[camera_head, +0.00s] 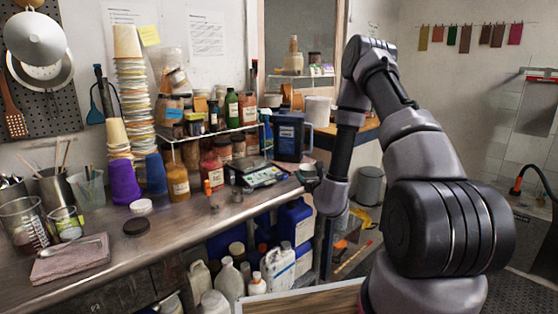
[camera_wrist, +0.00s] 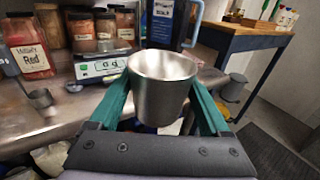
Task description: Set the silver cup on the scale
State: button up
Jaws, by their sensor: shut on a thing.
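The silver cup (camera_wrist: 162,85) is upright between the two green fingers of my gripper (camera_wrist: 163,100) in the wrist view. The gripper is shut on it, and the cup looks empty.
A small metal cup (camera_wrist: 40,98) stands on the counter left of the held cup. A jar of red powder (camera_wrist: 32,60) and more jars stand beside and behind the scale. A dark blue jug (camera_head: 289,138) is close behind it.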

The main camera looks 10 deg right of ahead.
aim_at(249, 162)
jog(key=i+l+u, duration=0.1)
jog(key=l, duration=0.3)
jog(key=i+l+u, duration=0.15)
jog(key=l, duration=0.25)
jog(key=i+u, duration=0.2)
jog(key=i, duration=0.45)
